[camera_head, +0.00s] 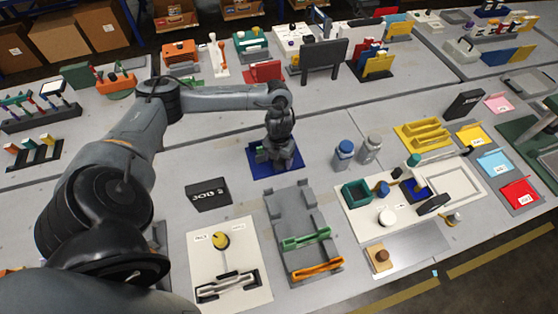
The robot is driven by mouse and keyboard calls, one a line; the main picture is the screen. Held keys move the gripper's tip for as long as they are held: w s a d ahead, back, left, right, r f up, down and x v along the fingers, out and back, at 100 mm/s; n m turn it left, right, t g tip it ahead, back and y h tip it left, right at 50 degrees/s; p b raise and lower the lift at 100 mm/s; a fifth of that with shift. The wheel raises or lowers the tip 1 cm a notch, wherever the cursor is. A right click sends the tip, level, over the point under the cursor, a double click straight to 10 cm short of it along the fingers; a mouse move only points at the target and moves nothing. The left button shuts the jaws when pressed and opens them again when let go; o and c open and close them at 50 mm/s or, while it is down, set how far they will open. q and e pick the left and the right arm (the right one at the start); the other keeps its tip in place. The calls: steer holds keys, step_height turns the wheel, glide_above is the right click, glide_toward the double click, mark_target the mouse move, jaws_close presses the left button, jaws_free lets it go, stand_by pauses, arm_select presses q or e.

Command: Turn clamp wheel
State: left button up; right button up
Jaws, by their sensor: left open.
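My left gripper (285,160) points down over a blue base (263,164) at the middle of the table, with its fingers open. A small green part (259,149) shows beside the fingers on the base. The gripper hides most of what stands there, and I cannot tell whether the fingers touch it. I cannot clearly make out the clamp wheel; it may be behind the gripper. My right gripper is not in view.
A grey fixture (290,212) with green and orange bars stands in front of the blue base. A black box (208,195) lies to the left. Two bottles (344,153) stand to the right, near a white board (464,181) with several parts.

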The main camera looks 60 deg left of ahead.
arm_select(q)
steer(key=shift+f, duration=0.35)
steer(key=c, duration=1.1)
steer(key=shift+o, duration=0.2)
steer(key=n+p, duration=0.2)
steer(key=shift+r+p, duration=0.25)
steer(key=shift+p, duration=0.15)
steer(key=n+p, duration=0.5)
steer(key=shift+p, duration=0.3)
steer(key=shift+f+n+p, duration=0.15)
steer(key=shift+n+p, duration=1.45)
steer(key=shift+n, duration=0.4)
